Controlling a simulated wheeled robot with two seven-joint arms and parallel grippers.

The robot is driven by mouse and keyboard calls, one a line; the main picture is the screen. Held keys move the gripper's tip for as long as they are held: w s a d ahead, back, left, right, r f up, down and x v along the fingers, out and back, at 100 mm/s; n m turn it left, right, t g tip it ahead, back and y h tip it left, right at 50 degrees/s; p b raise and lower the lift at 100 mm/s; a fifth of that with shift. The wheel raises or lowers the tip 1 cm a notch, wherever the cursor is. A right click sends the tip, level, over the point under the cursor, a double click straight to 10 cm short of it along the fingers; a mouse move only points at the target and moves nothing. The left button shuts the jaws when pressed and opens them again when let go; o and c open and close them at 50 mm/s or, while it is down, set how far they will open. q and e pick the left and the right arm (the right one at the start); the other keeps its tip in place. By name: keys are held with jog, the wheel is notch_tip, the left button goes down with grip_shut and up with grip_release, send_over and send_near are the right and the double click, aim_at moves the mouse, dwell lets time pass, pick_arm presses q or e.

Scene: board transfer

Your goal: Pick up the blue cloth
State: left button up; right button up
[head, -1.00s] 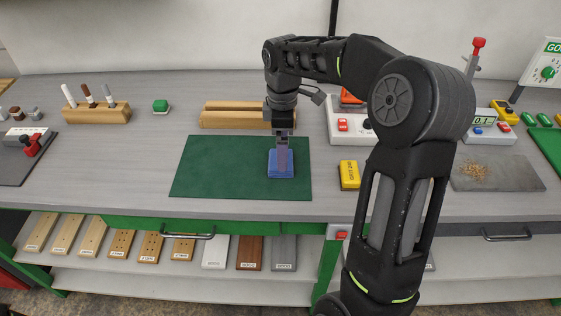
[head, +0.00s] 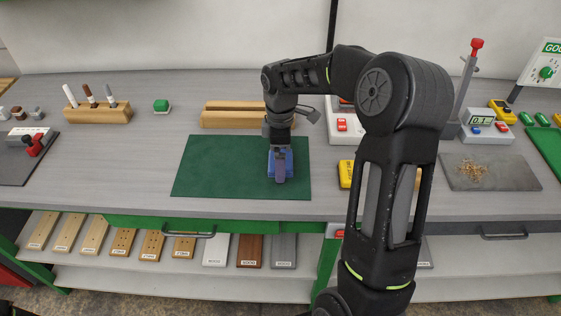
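The blue cloth (head: 272,170) lies on the dark green mat (head: 220,165), near the mat's right part. My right gripper (head: 281,178) points down at the cloth and covers its middle. Blue shows on both sides of the fingers. The fingers overlap closely in this view, so I cannot tell whether they are open or shut on the cloth. I cannot see the cloth lifted off the mat. My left gripper is not in view.
A wooden block (head: 235,118) lies behind the mat. A yellow box (head: 345,174) stands right of it, partly behind my arm. A pen holder (head: 98,115) and a green-topped item (head: 161,106) stand at the back left. The mat's left part is bare.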

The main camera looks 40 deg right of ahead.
jog(key=shift+c, duration=0.2)
jog(key=c, duration=1.2)
